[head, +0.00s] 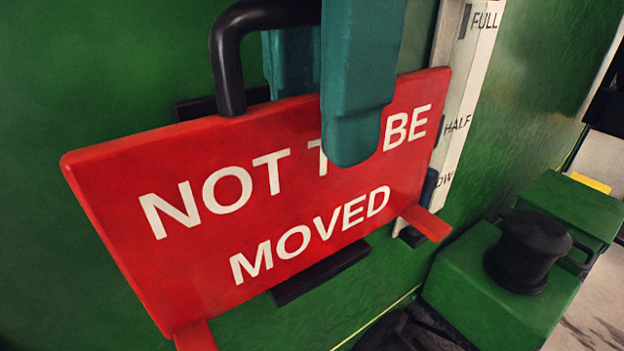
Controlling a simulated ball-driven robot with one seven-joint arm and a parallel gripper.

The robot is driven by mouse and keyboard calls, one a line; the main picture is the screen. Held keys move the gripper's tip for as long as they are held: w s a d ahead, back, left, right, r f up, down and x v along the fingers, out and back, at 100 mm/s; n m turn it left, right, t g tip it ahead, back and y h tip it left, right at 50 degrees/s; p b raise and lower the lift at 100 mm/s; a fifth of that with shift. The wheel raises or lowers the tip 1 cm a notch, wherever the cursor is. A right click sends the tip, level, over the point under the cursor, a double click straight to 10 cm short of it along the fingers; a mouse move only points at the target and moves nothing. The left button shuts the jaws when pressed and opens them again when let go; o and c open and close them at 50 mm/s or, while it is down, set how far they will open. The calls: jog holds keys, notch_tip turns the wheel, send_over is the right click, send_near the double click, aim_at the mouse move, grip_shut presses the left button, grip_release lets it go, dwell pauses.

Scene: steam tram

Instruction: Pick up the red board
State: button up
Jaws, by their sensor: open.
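The red board (110,190) stands tilted in the picture, lettered "NOT TO BE MOVED" in white. A thick black handle (228,60) rises from its top edge. My gripper (322,118) comes down from above with teal fingers apart. One finger is in front of the board and covers some lettering. The other is behind the handle, its lower end hidden behind the board. The handle's bar passes between the fingers, and its right end is hidden by the front finger. I cannot tell if either finger touches. Red tabs (428,222) stick out at the board's lower corners.
A green wall (90,70) stands behind the board. Black bracket pieces (320,275) show behind it. A white gauge strip (470,75) marked FULL and HALF is close at the right. Green boxes (480,300) with a black knob (527,252) stand lower right.

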jog(key=shift+f, duration=0.15)
grip_shut()
dwell(1.4)
